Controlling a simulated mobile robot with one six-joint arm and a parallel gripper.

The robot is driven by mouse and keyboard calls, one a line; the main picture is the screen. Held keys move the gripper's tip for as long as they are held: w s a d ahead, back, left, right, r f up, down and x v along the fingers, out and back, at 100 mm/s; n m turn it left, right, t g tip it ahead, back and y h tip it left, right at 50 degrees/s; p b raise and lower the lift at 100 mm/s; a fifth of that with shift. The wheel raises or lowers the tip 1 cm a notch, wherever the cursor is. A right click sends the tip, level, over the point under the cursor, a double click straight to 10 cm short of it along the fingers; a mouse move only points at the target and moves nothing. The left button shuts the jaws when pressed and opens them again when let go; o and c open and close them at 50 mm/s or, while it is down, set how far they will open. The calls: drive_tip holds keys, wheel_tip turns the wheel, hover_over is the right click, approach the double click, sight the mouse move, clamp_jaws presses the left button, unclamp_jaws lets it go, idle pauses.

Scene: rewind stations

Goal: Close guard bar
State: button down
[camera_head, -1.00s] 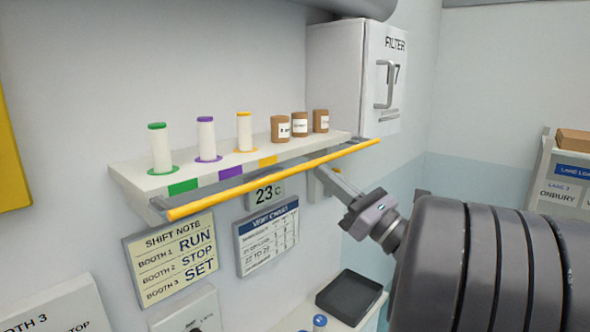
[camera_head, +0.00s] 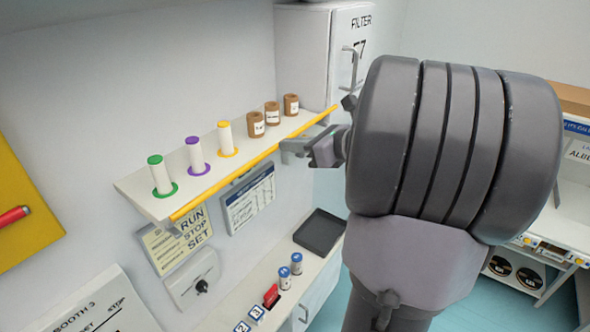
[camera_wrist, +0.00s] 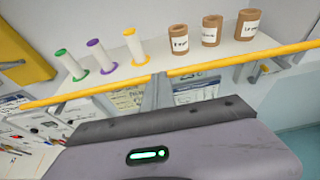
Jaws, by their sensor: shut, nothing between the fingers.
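The yellow guard bar (camera_head: 232,177) runs along the front edge of the white wall shelf (camera_head: 140,188). In the wrist view the bar (camera_wrist: 215,67) crosses in front of the shelf, its left end lower in the picture. My gripper (camera_head: 290,148) is shut and empty at the right part of the bar, on its front side. In the wrist view the shut fingers (camera_wrist: 158,88) reach up to the bar and look close to or touching it; I cannot tell which. My arm does not hide the bar's left part.
Green, purple and yellow-ended white spools (camera_head: 194,155) and brown labelled jars (camera_head: 272,113) stand on the shelf. A filter cabinet (camera_head: 305,50) stands behind its right end. Below are wall notes (camera_head: 248,198) and a counter with a black tray (camera_head: 319,232).

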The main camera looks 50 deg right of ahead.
drive_tip(key=shift+w+a+r+p, duration=0.1)
drive_tip(key=shift+w+r+p, duration=0.05)
drive_tip(key=shift+w+r, duration=0.55)
drive_tip(key=shift+w+a+r+p, duration=0.15)
drive_tip(key=shift+w+r, duration=0.35)
drive_tip(key=shift+w, duration=0.4)
drive_tip(key=shift+w+r, duration=0.25)
drive_tip(key=shift+w, duration=0.45)
drive_tip(key=shift+d+r, duration=0.1)
